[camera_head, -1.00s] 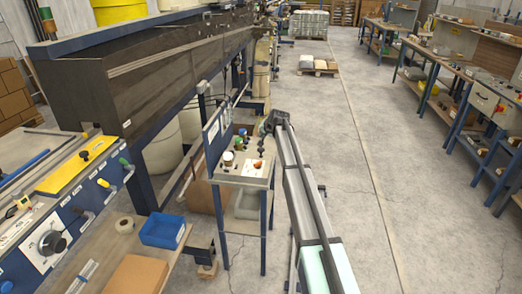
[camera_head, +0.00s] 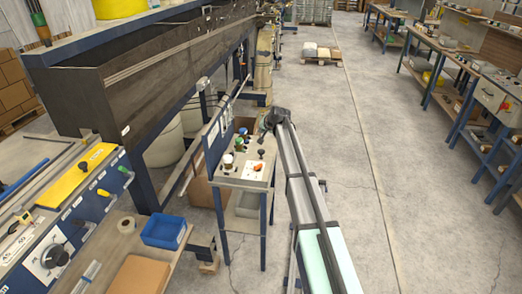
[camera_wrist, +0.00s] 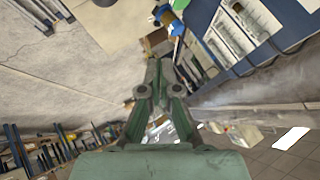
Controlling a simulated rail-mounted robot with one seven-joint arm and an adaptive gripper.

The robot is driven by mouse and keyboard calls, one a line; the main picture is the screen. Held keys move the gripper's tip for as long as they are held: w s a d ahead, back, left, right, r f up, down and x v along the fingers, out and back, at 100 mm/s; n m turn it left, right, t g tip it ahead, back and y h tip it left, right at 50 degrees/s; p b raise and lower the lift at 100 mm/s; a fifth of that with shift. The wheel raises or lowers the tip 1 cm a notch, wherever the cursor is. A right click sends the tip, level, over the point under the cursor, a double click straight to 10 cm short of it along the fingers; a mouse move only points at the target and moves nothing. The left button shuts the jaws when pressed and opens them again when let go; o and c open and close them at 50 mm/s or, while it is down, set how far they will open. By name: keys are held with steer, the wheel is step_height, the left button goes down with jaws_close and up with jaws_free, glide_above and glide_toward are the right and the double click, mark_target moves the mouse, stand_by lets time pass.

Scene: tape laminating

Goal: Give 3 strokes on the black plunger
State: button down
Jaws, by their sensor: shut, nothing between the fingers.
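In the head view a small control stand (camera_head: 229,177) carries several knobs. I cannot tell for sure which one is the black plunger. My arm reaches forward along the right of the stand, and its dark far end is beside the stand's back right corner. My gripper cannot be made out there. In the wrist view my gripper (camera_wrist: 154,64) is shut and empty, with its fingertips together and apart from any knob.
A bench at left holds a blue bin (camera_head: 163,232), a tape roll (camera_head: 126,225) and a panel with a black dial (camera_head: 53,256). The floor (camera_head: 350,150) at right is clear.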

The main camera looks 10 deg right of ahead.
steer(key=b, duration=0.2)
glide_above(262, 151)
steer(key=shift+f, duration=3.9)
steer(key=shift+f+b, duration=0.45)
steer(key=shift+f, duration=0.1)
steer(key=shift+f+b, duration=0.45)
steer(key=shift+f+b, duration=0.95)
steer(key=shift+f, duration=0.4)
steer(key=shift+r, duration=0.2)
steer(key=shift+r+p, duration=0.3)
steer(key=shift+r, duration=1.25)
steer(key=shift+r, duration=0.1)
steer(key=shift+r+p, duration=0.7)
steer(key=shift+r, duration=1.7)
